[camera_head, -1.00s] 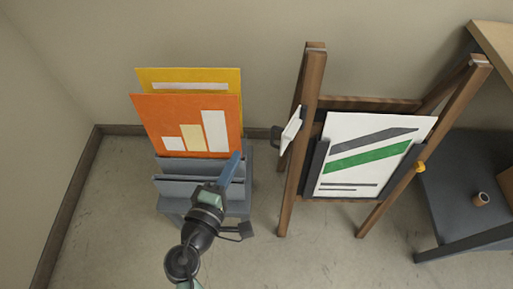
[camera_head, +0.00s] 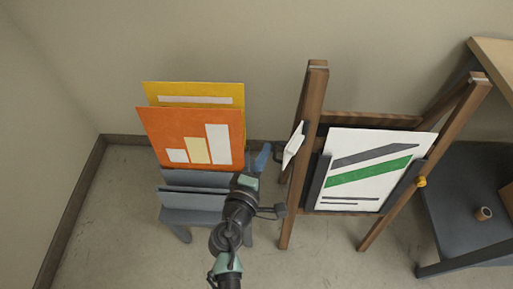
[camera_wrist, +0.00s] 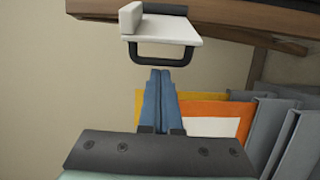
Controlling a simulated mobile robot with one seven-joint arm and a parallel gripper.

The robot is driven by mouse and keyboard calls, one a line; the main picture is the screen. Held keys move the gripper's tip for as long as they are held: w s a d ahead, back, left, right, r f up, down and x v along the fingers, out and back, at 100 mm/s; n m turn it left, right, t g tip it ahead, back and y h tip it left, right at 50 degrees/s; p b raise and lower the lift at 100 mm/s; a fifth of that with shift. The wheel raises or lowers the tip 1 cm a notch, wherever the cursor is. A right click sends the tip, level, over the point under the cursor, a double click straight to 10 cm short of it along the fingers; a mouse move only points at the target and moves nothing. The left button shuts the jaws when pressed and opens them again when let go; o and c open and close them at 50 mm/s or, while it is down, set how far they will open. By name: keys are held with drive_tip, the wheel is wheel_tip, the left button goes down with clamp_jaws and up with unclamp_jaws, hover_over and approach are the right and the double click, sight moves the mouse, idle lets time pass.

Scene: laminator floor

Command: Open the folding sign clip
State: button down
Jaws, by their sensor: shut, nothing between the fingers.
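A wooden folding sign stand (camera_head: 304,150) holds a white board with grey and green stripes (camera_head: 368,170). A white clip-like part with a dark loop handle (camera_head: 293,146) sits on the stand's left post. In the wrist view the white part (camera_wrist: 172,29) is at the top, with its dark loop handle (camera_wrist: 161,58) hanging below. My gripper (camera_head: 264,152) has blue fingers, which are shut and empty. In the wrist view the fingertips (camera_wrist: 160,72) are just below the loop and look close to it; I cannot tell whether they touch.
A grey rack (camera_head: 192,197) with orange (camera_head: 190,135) and yellow (camera_head: 190,90) boards stands left of the sign stand, behind my arm. A yellow knob (camera_head: 421,182) is on the stand's right side. A dark table (camera_head: 460,210) stands at the right.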

drive_tip(key=shift+d, duration=0.1)
drive_tip(key=shift+s+d+r, duration=0.2)
drive_tip(key=shift+s+d, duration=1)
drive_tip(key=shift+w+a, duration=0.1)
